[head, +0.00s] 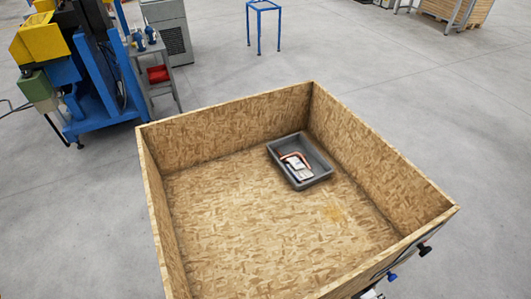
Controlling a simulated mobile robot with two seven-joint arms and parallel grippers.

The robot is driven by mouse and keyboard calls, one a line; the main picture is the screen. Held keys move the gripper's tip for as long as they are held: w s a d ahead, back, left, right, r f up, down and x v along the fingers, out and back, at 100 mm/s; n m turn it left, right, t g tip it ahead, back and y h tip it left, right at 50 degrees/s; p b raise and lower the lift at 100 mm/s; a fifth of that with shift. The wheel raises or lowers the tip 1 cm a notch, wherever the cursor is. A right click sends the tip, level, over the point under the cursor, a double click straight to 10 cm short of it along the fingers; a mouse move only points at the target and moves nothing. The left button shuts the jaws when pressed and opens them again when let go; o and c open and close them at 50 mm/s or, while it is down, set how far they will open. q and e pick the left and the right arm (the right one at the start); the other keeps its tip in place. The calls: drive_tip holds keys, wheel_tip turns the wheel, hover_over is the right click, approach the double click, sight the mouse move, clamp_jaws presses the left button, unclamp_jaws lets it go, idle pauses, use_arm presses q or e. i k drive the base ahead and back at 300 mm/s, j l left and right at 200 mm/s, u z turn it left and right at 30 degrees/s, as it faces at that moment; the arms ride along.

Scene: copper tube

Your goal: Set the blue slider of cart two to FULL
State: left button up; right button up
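A large open-topped cart box of wood chipboard (240,228) fills the middle of the head view. On the outside of its front right wall, a small blue knob (392,277) sticks out, which looks like the blue slider. A black knob (425,249) sticks out farther right and higher in the picture. The wall's outer face is seen at a steep angle, so the slider's markings and the word FULL cannot be read. No cart number is readable. Neither of my grippers is clearly in view.
A grey tray (321,182) with a copper-coloured tube and a white item stands in the box's far corner. A small white and dark piece (371,294) shows at the bottom edge, unclear. A blue and yellow machine (100,85) stands back left. Floor right of the box is clear.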

sight(392, 277)
drive_tip(key=z, duration=1.35)
drive_tip(key=l+u, duration=0.35)
drive_tip(key=l, duration=0.2)
drive_tip(key=i+u, duration=0.3)
drive_tip(key=u, duration=1.1)
drive_tip(key=z, duration=1.4)
drive_tip(key=l+u, duration=0.5)
drive_tip(key=l, duration=0.15)
drive_tip(key=l+u, duration=0.5)
drive_tip(key=l, duration=0.15)
